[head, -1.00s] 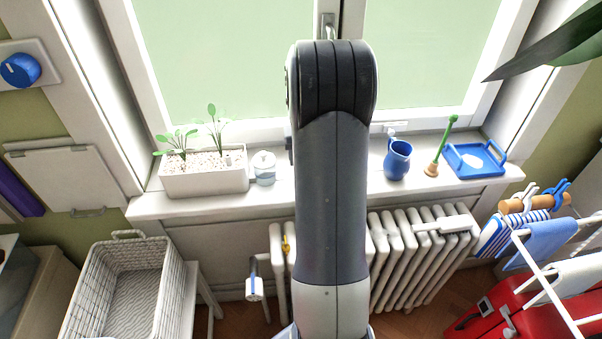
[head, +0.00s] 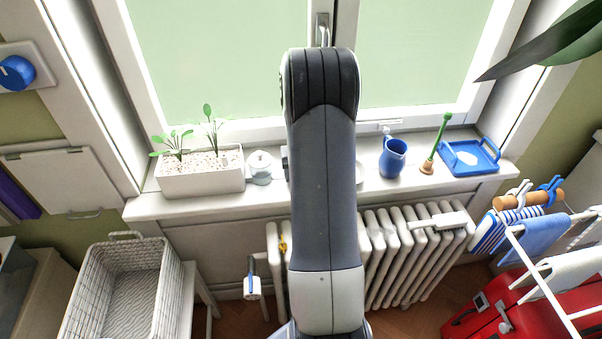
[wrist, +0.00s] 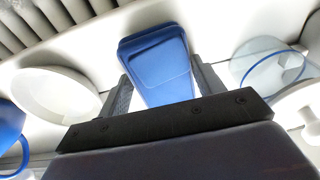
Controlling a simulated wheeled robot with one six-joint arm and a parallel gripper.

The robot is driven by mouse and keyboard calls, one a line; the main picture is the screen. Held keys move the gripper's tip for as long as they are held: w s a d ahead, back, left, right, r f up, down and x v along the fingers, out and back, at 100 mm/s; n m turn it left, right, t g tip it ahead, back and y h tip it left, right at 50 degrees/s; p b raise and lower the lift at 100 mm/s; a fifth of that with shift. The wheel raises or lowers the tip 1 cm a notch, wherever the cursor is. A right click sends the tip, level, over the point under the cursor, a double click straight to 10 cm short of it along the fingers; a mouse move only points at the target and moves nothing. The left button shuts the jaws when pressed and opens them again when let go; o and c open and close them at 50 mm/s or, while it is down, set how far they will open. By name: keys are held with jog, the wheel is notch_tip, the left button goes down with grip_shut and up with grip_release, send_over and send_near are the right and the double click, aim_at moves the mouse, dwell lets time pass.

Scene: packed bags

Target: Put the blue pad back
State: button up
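The blue pad (wrist: 157,50) is a flat, rounded blue piece in the wrist view, lying over the white sill. My gripper (wrist: 159,69) is open, with one dark finger on each side of the pad. A light gap shows between the left finger and the pad; the right finger is close to its edge, and I cannot tell whether they touch. In the head view my arm hides the gripper and the pad. A blue tray (head: 451,168) with a white piece on it stands at the right end of the sill (head: 205,204).
A white dish (wrist: 57,93) and a clear jar (wrist: 262,66) flank the gripper. A blue jug (head: 392,158), a plunger-like tool (head: 436,145) and a planter (head: 200,177) stand on the sill. The radiator (head: 395,250) is below; a drying rack and red suitcase (head: 490,312) are right.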

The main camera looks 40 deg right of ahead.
jog(key=shift+o, duration=1.3)
notch_tip(320, 180, up, 12)
jog(key=s, duration=0.1)
jog(key=shift+s+a+b, duration=0.15)
jog(key=shift+a+b, duration=0.2)
jog(key=shift+a, duration=0.05)
jog(key=f, duration=0.8)
jog(key=w+f+p, duration=0.1)
jog(key=f, duration=0.3)
jog(key=shift+w+d, duration=0.1)
jog(key=shift+d, duration=0.25)
jog(key=shift+w+r+b, duration=0.1)
jog(key=shift+r+b, duration=0.2)
jog(key=shift+r, duration=1.6)
